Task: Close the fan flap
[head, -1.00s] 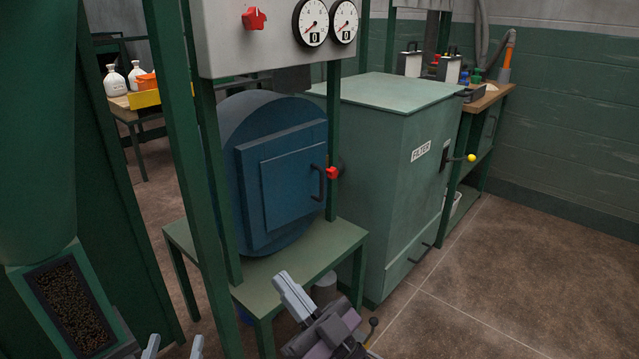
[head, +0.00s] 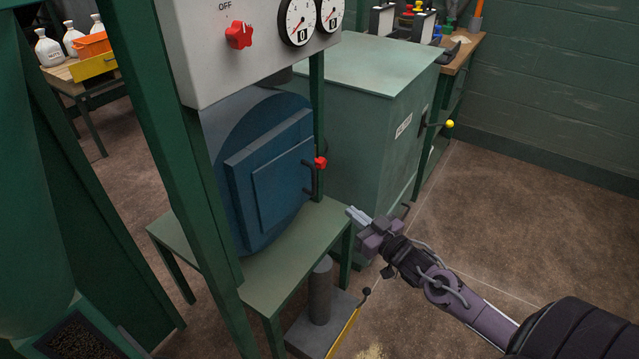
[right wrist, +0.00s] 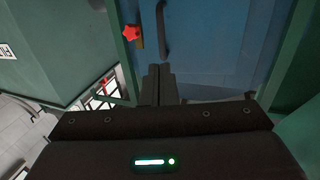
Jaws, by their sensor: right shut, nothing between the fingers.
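The blue fan housing (head: 235,150) is a round drum on a green stand. The square blue flap (head: 280,180) is on its front, with a dark handle (head: 308,180) at its right edge and a red knob (head: 320,162) beside it. I cannot tell whether the flap stands slightly ajar. My right gripper (head: 355,213) is shut and empty, right of and below the handle, apart from it. In the right wrist view its fingers (right wrist: 158,80) point at the blue flap (right wrist: 220,35), below the handle (right wrist: 162,30) and the red knob (right wrist: 131,33). My left gripper is out of view.
The green stand (head: 270,262) has a post (head: 317,120) close to the flap's handle side. A green filter cabinet (head: 365,130) stands behind my right gripper. A grey panel (head: 260,60) with gauges and a red switch hangs above. The floor at right is clear.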

